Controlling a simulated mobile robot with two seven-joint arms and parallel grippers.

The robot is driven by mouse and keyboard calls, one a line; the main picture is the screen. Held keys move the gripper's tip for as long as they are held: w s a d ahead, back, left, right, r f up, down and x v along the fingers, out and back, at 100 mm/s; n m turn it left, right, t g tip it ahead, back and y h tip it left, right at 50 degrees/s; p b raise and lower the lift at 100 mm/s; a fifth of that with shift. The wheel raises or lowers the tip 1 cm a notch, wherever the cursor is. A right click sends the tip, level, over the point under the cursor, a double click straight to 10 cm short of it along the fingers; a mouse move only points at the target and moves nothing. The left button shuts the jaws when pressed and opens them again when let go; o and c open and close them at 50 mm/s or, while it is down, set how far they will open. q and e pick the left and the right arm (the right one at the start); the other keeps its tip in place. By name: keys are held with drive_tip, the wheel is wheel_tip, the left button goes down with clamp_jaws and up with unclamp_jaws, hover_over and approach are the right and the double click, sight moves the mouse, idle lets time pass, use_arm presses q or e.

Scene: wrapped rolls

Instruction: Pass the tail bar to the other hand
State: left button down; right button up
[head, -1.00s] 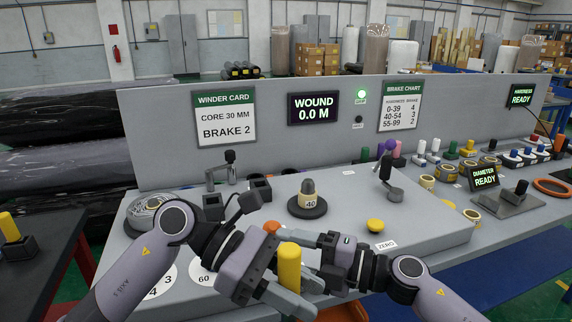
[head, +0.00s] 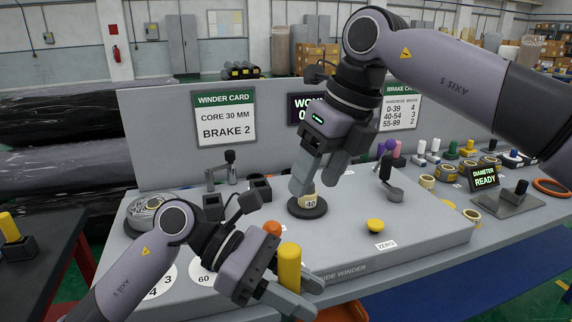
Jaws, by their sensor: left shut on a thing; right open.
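The tail bar, a yellow upright cylinder (head: 289,266), is held in my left gripper (head: 300,292) at the lower middle of the head view. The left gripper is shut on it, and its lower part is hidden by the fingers. My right gripper (head: 312,182) is open and empty, apart from the bar and above and to its right. Its fingers point down in front of the spindle with a cream band marked 40 (head: 310,201), hiding the spindle's dark top. I cannot tell whether they touch it.
The grey winder top (head: 350,240) carries an orange knob (head: 272,228), a yellow button (head: 375,225) and a dark crank (head: 386,170). A small clamp post (head: 230,170) stands at the back left. The grey back panel (head: 165,105) bears signs.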

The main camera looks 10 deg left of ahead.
sight(286, 247)
drive_tip(key=s+a+r+n+h, duration=0.2)
drive_tip(key=s+r+n+h, duration=0.3)
drive_tip(key=s, duration=0.5)
drive_tip(key=shift+n+g+y, duration=0.3)
drive_tip(key=shift+n+y, duration=0.4)
drive_tip(key=shift+n, duration=0.1)
wheel_tip(286, 247, down, 12)
drive_tip(key=shift+a+r, duration=0.15)
drive_tip(key=shift+r, duration=0.05)
clamp_jaws()
use_arm(q)
drive_tip(key=c, duration=0.7)
unclamp_jaws()
drive_tip(key=shift+o, duration=0.2)
